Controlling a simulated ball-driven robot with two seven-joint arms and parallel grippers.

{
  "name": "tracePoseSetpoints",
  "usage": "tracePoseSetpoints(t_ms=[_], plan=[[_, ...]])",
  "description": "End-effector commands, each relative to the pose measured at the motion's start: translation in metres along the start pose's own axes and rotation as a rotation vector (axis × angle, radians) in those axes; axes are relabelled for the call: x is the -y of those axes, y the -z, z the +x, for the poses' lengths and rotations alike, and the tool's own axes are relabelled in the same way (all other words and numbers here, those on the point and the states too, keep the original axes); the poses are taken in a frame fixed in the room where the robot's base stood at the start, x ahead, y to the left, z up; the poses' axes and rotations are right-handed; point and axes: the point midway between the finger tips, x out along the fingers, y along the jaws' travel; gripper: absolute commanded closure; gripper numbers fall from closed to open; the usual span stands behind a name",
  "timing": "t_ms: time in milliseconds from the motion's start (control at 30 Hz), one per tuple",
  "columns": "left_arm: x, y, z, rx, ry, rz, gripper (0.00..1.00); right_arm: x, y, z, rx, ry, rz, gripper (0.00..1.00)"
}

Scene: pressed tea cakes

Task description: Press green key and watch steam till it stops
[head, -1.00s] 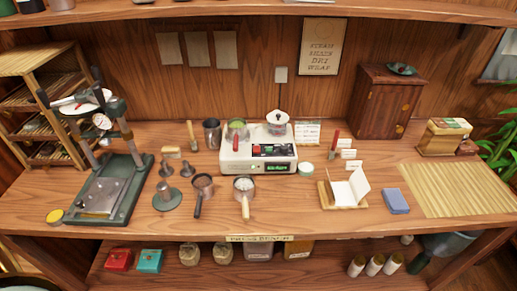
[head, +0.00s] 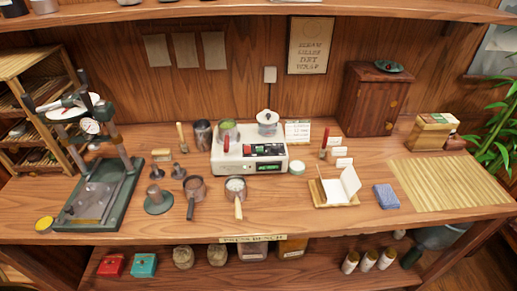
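A cream steamer unit (head: 228,165) stands at the middle back of the bench. Its dark front panel holds a green key (head: 268,168) or lit display and red buttons (head: 249,149); which green patch is the key is too small to tell. A pot with a pale lid (head: 267,120) sits on its right top, and a green-filled cup (head: 228,131) on its left top. I cannot make out any steam. Neither of my grippers is in the head view.
A green press (head: 128,195) stands at the left. A blue cloth (head: 386,196) and slatted mat (head: 450,183) are at the right. The bench's front strip is mostly clear.

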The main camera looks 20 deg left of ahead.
Motion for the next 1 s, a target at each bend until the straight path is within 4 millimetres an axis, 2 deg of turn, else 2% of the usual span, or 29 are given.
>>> tracePoseSetpoints(t_ms=[233,400,433,1000], plan=[[0.0,-0.0003,0.0,0.001,0.0,0.0,0.47,0.0,0.0,0.0,0.0,0.0,0.0,0.64],[0.0,-0.0004,0.0,0.001,0.0,0.0,0.94,0.0,0.0,0.0,0.0,0.0,0.0,0.64],[0.0,-0.0005,0.0,0.001,0.0,0.0,1.0,0.0,0.0,0.0,0.0,0.0,0.0,0.64],[0.0,-0.0006,0.0,0.001,0.0,0.0,1.0,0.0,0.0001,0.0,0.0,0.0,0.0,0.64]])
